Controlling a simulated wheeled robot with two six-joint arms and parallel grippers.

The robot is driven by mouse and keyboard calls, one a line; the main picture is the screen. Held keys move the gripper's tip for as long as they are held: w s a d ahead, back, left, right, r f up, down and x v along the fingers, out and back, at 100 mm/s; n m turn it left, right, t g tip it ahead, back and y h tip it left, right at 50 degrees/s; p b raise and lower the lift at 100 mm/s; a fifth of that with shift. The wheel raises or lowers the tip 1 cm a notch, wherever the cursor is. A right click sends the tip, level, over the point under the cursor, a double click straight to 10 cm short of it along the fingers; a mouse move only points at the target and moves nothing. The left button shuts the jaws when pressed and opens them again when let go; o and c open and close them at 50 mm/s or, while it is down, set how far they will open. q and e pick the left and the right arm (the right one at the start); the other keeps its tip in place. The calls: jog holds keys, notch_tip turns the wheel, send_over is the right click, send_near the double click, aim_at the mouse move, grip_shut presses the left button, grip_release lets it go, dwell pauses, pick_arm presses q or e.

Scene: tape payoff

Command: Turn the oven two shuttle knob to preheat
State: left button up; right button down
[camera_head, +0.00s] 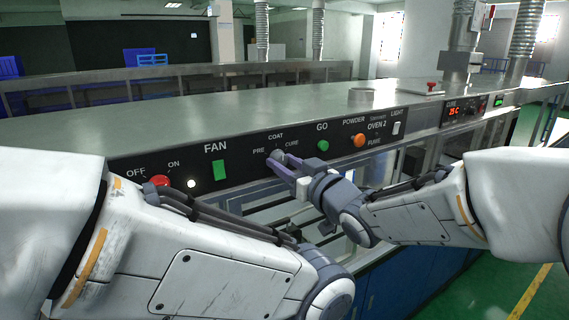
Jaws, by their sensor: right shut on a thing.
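The control panel (240,170) of oven two runs along the front edge of a long metal machine. The shuttle knob (279,155) is a small dark knob below the word COAT, between PRE on its left and CURE on its right. My right gripper (276,158) reaches in from the right and is shut on the knob. The fingers cover most of the knob, so I cannot tell which way it points. My left arm crosses the lower left, and its gripper is not in view.
Close by on the panel are a green FAN switch (219,170), a red knob (160,181), a green GO button (323,145), an orange POWDER button (359,140) and a LIGHT switch (396,128). A red temperature display (454,111) is farther right.

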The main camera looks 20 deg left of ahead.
jog(key=shift+f+n+b, duration=0.15)
jog(key=shift+n+b, duration=0.55)
jog(key=shift+b, duration=0.35)
jog(key=n+b, duration=0.4)
jog(key=shift+b, duration=0.4)
jog(key=n+b, duration=0.3)
jog(key=n, duration=0.1)
jog(key=shift+w, duration=0.1)
jog(key=shift+r+n+b, duration=0.25)
jog(key=shift+n+b, duration=0.55)
jog(key=shift+n, duration=0.4)
jog(key=c, duration=0.5)
grip_release()
